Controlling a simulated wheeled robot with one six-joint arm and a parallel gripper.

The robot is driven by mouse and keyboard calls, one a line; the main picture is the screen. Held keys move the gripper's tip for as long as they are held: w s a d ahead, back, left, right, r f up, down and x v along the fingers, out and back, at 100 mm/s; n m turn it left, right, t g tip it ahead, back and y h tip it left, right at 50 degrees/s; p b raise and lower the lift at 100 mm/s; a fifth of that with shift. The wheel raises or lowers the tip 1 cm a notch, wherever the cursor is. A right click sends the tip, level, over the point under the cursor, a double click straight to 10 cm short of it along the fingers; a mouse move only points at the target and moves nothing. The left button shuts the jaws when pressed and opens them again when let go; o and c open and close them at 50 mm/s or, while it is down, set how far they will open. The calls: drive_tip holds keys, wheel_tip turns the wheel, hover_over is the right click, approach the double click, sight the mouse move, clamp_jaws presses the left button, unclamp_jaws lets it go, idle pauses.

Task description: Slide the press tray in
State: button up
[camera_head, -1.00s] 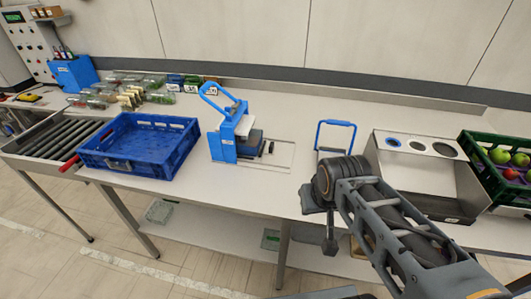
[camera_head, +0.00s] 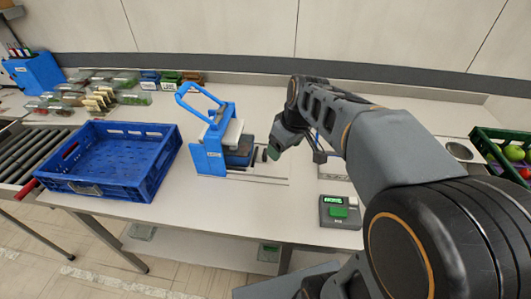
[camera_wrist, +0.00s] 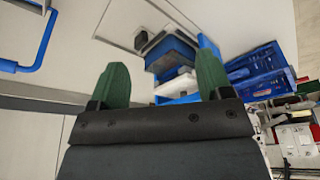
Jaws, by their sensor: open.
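The blue and white press (camera_head: 208,160) stands on the worktable with its blue lever raised. Its dark press tray (camera_head: 238,157) sticks out on the side facing my gripper, above rails on a pale base plate. In the wrist view the dark tray (camera_wrist: 172,52) shows beyond my fingers, with a small black handle (camera_wrist: 141,40) at its near end. My gripper (camera_head: 274,150) is open, its green fingers (camera_wrist: 162,62) apart and empty, close to the tray's handle end. From the head view I cannot tell whether a finger touches the handle.
A blue crate (camera_head: 125,192) stands left of the press, beside a roller conveyor (camera_head: 35,155). A green produce crate (camera_head: 490,158) is far right.

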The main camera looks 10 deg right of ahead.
sight(266, 151)
drive_tip(key=w+d+f+n+g+y+b, duration=0.1)
drive_tip(key=w+d+f+n+y+b, duration=0.2)
drive_tip(key=w+n, duration=0.7)
drive_tip(key=w+a+f, duration=0.1)
drive_tip(key=w+f, duration=0.1)
drive_tip(key=f, duration=0.2)
drive_tip(key=w+a+f+m+p, duration=0.1)
drive_tip(key=a+f, duration=0.1)
drive_tip(key=f, duration=0.3)
drive_tip(key=w+a+f+m+p, duration=0.1)
drive_tip(key=w+f, duration=0.1)
drive_tip(key=f, duration=0.3)
drive_tip(key=shift+w+a+f, duration=0.15)
drive_tip(key=shift+w+f, duration=0.05)
drive_tip(key=shift+w, duration=0.15)
drive_tip(key=shift+c, duration=0.2)
